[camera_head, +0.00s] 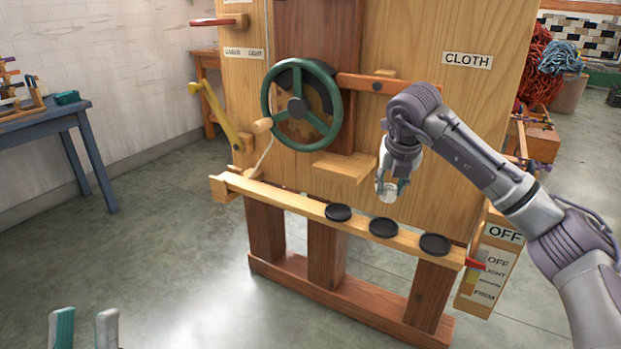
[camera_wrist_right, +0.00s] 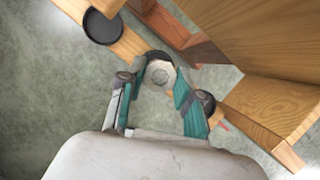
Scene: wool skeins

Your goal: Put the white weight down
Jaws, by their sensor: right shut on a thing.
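The white weight (camera_head: 388,193) is held between the fingers of my right gripper (camera_head: 392,183), which points down and is shut on it. In the head view it appears above the middle black dish (camera_head: 383,228), with a visible gap. The right wrist view shows the weight's pale round top (camera_wrist_right: 160,75) between the teal fingers (camera_wrist_right: 158,100), with a dark rim partly hidden behind it. Other black dishes sit on the wooden rail to the left (camera_head: 338,212) and right (camera_head: 435,244). My left gripper (camera_head: 84,328) is empty, fingers apart, at the bottom left.
Behind the rail (camera_head: 285,196) stands a wooden panel with a green handwheel (camera_head: 301,104), a small shelf (camera_head: 346,166) and a CLOTH label (camera_head: 467,60). A sign marked OFF (camera_head: 503,233) is at the right. A blue table (camera_head: 60,119) is at the left; the floor between is clear.

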